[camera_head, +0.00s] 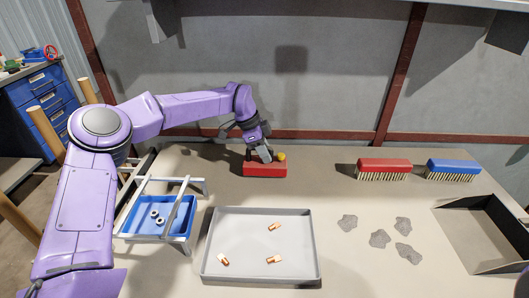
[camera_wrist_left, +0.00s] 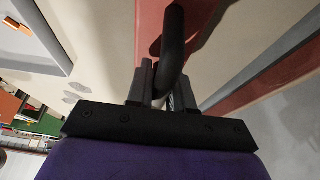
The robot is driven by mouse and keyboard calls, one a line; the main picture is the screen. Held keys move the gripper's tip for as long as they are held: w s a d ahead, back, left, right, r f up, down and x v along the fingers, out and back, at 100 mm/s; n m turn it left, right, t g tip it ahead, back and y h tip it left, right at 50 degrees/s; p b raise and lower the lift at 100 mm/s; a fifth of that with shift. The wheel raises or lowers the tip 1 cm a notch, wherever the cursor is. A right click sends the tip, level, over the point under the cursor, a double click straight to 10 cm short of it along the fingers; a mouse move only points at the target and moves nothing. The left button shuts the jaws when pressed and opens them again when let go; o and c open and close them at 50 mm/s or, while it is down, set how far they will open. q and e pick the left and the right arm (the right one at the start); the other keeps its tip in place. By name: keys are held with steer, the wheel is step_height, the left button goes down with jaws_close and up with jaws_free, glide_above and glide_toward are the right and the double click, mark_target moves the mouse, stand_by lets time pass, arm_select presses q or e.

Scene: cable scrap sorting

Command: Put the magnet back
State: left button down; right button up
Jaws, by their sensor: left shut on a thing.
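The magnet is a red block (camera_head: 265,171) with a dark handle and a yellow knob (camera_head: 282,157) on top. It is at the back of the table, left of the middle; whether it touches the tabletop is hard to tell. My left gripper (camera_head: 263,156) comes down on it from above and is shut on its handle. In the left wrist view the black curved handle (camera_wrist_left: 173,50) is between the fingers, with the red body (camera_wrist_left: 150,25) beyond it. My right gripper is in neither view.
A grey tray (camera_head: 210,255) with copper pieces lies in front. A blue tub (camera_head: 135,217) with metal rings stands under a pale frame (camera_head: 190,181) at left. Red (camera_head: 384,165) and blue (camera_head: 453,166) brushes, grey scraps (camera_head: 380,239) and a dark open bin (camera_head: 455,240) are at right.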

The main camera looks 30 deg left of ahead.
arm_select(q)
steer(key=shift+f, duration=0.35)
steer(key=c, duration=1)
jaws_free()
steer(key=v, duration=1.2)
steer(key=shift+s+b, duration=0.15)
steer(key=shift+b, duration=0.2)
steer(key=shift+a, duration=0.1)
